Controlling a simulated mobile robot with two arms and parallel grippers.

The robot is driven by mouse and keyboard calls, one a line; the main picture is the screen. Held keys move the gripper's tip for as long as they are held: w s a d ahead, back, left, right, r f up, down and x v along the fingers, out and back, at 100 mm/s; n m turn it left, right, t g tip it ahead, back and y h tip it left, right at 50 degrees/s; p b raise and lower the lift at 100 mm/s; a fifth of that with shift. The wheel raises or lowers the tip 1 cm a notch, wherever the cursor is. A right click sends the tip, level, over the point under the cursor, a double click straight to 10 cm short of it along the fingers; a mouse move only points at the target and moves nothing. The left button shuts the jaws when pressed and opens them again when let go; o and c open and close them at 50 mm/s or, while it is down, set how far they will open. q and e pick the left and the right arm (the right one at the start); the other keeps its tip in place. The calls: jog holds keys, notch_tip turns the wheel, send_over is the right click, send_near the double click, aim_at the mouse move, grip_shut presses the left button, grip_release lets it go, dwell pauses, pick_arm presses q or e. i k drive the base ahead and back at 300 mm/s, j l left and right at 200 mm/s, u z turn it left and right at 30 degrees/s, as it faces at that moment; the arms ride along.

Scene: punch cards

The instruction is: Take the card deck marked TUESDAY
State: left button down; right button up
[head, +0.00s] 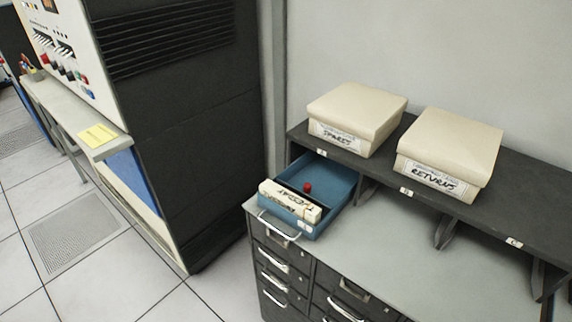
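A cream card deck (284,199) lies at the front end of an open blue tray (338,192). Dark handwriting runs along the deck; it seems to end in "DAY", but I cannot read the whole word. A small red knob (308,187) shows in the tray just behind the deck. The tray sits on the grey cabinet top and reaches back under the dark shelf. It has a metal handle and a small label at its front. Neither of my grippers is in view.
Two lidded cream boxes, marked SPARES (357,105) and RETURNS (455,142), stand on the dark shelf (390,172). The cabinet top (400,240) is bare right of the tray. Drawers with handles (275,280) are below. A tall dark machine (190,130) stands left.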

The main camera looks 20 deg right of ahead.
aim_at(306, 210)
jog(key=i+z, duration=0.15)
jog(key=z, duration=0.2)
jog(key=i+j+z, duration=0.1)
jog(key=z, duration=0.25)
